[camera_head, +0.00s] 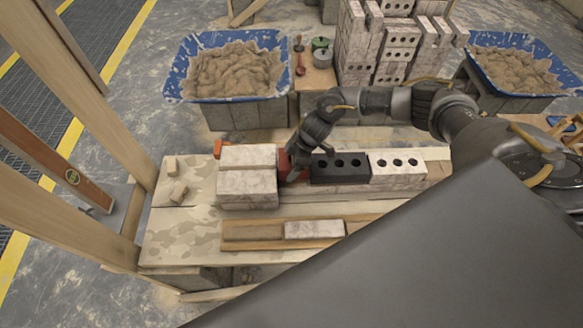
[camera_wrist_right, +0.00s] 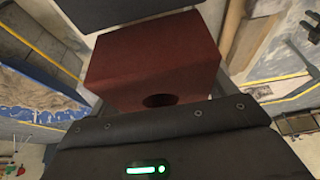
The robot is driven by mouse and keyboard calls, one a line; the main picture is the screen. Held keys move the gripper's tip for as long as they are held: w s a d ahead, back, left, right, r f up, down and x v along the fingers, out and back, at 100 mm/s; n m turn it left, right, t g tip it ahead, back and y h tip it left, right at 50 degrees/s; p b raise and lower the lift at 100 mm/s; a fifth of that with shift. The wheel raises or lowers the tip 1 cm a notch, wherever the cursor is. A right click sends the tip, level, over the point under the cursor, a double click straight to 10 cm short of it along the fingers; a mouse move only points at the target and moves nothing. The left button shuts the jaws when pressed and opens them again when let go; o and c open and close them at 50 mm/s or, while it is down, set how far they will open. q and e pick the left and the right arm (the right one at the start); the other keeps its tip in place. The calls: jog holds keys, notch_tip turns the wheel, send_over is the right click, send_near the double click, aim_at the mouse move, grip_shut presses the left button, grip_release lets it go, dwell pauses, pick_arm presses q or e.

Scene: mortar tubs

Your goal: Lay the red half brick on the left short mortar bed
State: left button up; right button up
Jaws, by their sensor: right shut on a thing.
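The red half brick (camera_head: 284,166) is in my right gripper (camera_head: 291,162), in the gap between a stack of pale bricks (camera_head: 248,175) on the left and a dark brick with holes (camera_head: 340,166) on the right. In the right wrist view the red half brick (camera_wrist_right: 150,62) fills the middle, with one dark hole near the gripper, which is shut on it. I cannot tell whether its underside touches anything. The left short mortar bed cannot be made out; the brick and gripper cover the gap. My left gripper is not in view.
A white brick with holes (camera_head: 397,168) continues the row to the right. A wooden tray (camera_head: 262,232) holding a pale brick (camera_head: 314,229) lies in front. Blue mortar tubs (camera_head: 181,82) stand behind, and wooden posts (camera_head: 88,95) rise at left.

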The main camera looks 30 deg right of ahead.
notch_tip(320, 180, down, 3)
jog(key=shift+f, duration=0.2)
jog(key=shift+f, duration=0.1)
jog(key=o, duration=1.6)
jog(key=shift+f, duration=0.1)
jog(key=shift+d+r, duration=0.1)
jog(key=shift+r, duration=0.2)
jog(key=v, duration=1.1)
jog(key=shift+s+r, duration=0.1)
jog(key=shift+r, duration=0.25)
